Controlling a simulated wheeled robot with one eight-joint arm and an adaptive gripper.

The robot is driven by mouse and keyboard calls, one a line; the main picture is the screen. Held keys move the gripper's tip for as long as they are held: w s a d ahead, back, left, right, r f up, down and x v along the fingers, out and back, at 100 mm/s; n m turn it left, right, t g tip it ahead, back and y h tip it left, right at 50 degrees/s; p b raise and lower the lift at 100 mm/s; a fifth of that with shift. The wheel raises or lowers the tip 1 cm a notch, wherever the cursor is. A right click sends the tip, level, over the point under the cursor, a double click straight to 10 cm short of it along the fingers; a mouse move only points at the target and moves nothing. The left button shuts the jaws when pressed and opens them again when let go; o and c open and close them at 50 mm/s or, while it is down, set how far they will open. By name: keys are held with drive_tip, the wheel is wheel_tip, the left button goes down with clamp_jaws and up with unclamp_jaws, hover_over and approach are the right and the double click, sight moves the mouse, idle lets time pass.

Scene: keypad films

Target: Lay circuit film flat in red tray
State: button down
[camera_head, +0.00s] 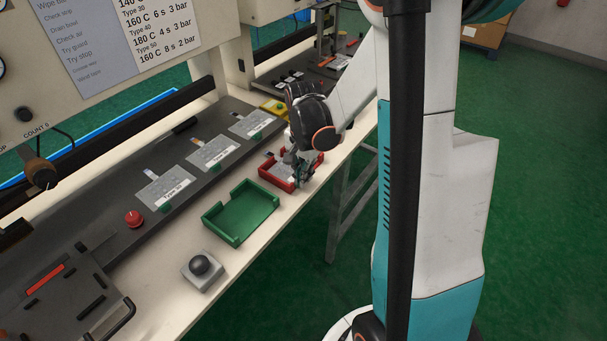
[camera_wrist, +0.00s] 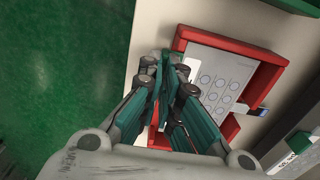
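The red tray (camera_head: 275,180) stands near the front edge of the bench, and it fills the middle of the wrist view (camera_wrist: 255,47). A pale grey circuit film (camera_wrist: 222,78) with rows of circles is within the tray's walls. Its dark tail (camera_wrist: 262,112) reaches over the right wall in the wrist view. My gripper (camera_head: 302,180) is at the tray's near side. In the wrist view my gripper (camera_wrist: 163,75) has its fingers close together at the film's left edge, seemingly pinching it. The fingers hide that edge, and I cannot tell whether the film lies fully flat.
An empty green tray (camera_head: 240,212) stands left of the red tray. Several grey films, one marked Type 50 (camera_head: 166,190), lie along the dark bench strip. A red knob (camera_head: 134,219) and a black button on a grey box (camera_head: 202,268) are nearer. Bare bench surrounds the trays.

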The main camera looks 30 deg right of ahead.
drive_tip(key=shift+f, duration=0.1)
drive_tip(key=c, duration=1.7)
unclamp_jaws()
wheel_tip(320, 180, up, 12)
drive_tip(key=shift+s, duration=0.1)
